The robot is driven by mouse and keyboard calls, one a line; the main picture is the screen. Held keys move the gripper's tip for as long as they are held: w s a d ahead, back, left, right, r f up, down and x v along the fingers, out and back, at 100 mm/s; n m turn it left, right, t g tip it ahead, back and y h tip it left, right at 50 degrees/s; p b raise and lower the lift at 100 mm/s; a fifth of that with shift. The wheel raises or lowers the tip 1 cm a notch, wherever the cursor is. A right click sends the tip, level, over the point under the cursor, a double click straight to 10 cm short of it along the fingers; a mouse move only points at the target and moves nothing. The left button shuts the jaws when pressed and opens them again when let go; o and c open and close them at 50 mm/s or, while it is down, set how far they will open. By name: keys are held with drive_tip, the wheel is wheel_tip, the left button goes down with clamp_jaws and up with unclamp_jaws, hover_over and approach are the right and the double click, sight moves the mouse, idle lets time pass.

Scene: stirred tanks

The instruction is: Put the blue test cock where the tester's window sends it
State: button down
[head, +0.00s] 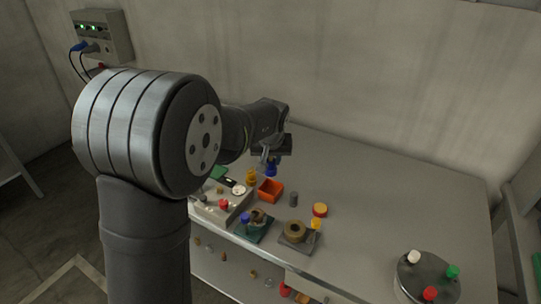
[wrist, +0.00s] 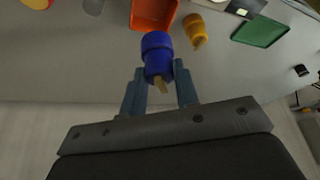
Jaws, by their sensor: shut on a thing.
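The blue test cock (wrist: 157,54) is between the two fingers of my gripper (wrist: 160,76) in the wrist view, with a brass-coloured stem towards the palm. In the head view, the cock (head: 271,170) hangs below my gripper (head: 271,157), above the bench near the orange bin. The tester, a pale box (head: 211,208) with a red button and a round white dial, stands at the left of the bench. My arm partly hides it, and its window cannot be read.
An orange bin (head: 270,190), an orange-yellow cock (head: 251,176) and a green tray (head: 218,172) are close by. Two plates with round fittings (head: 298,232) stand at the bench's front. A round turntable (head: 425,277) is at right. The bench's back right is clear.

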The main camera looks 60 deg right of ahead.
sight(271, 176)
drive_tip(key=shift+f, duration=2.25)
drive_tip(key=shift+f, duration=2.55)
idle(0.9)
drive_tip(key=c, duration=1)
unclamp_jaws()
drive_tip(key=shift+c, duration=0.8)
drive_tip(key=shift+r, duration=0.15)
drive_tip(key=o, duration=0.3)
drive_tip(key=shift+r, duration=0.55)
drive_tip(key=shift+o, duration=0.2)
drive_tip(key=shift+r, duration=3.35)
